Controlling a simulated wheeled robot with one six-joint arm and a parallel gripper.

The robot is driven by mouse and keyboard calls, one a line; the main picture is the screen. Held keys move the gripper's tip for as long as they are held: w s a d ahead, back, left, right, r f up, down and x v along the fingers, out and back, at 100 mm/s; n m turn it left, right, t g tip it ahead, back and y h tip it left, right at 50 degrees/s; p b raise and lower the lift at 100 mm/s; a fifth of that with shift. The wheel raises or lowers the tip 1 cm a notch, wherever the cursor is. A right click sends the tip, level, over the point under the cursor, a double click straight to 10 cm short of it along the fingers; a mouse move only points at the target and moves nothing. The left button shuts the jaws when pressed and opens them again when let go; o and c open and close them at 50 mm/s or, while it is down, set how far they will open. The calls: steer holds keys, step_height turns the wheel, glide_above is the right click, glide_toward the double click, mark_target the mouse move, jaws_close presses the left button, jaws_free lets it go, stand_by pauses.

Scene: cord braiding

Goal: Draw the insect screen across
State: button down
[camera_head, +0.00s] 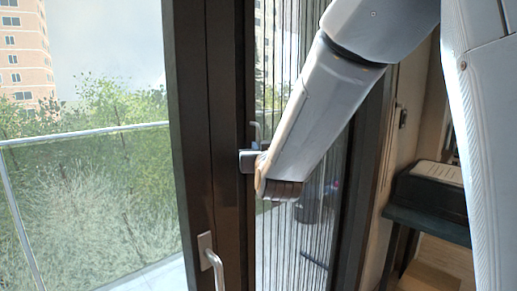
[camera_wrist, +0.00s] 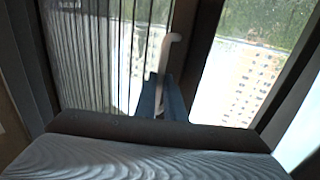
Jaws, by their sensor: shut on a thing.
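The insect screen (camera_head: 318,215) is a pleated mesh with dark vertical lines, standing upright right of a dark door frame (camera_head: 195,120). In the wrist view, the screen (camera_wrist: 85,60) fills the left side. My gripper (camera_head: 250,161) is at the screen's left edge, beside the dark frame, about mid-height in the head view. In the wrist view, the bluish fingers of my gripper (camera_wrist: 163,100) are close together at that edge, shut on the screen's edge bar. The exact contact is hidden by the fingers and my wrist.
A glass pane with a balcony railing (camera_head: 85,133) and trees lies to the left. A dark shelf (camera_head: 430,205) stands at the right.

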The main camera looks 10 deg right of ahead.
steer(key=c, duration=1.9)
jaws_free()
steer(key=shift+o, duration=0.2)
steer(key=s+b, duration=0.1)
steer(key=s, duration=0.6)
steer(key=shift+s+b, duration=0.4)
steer(key=shift+d, duration=0.1)
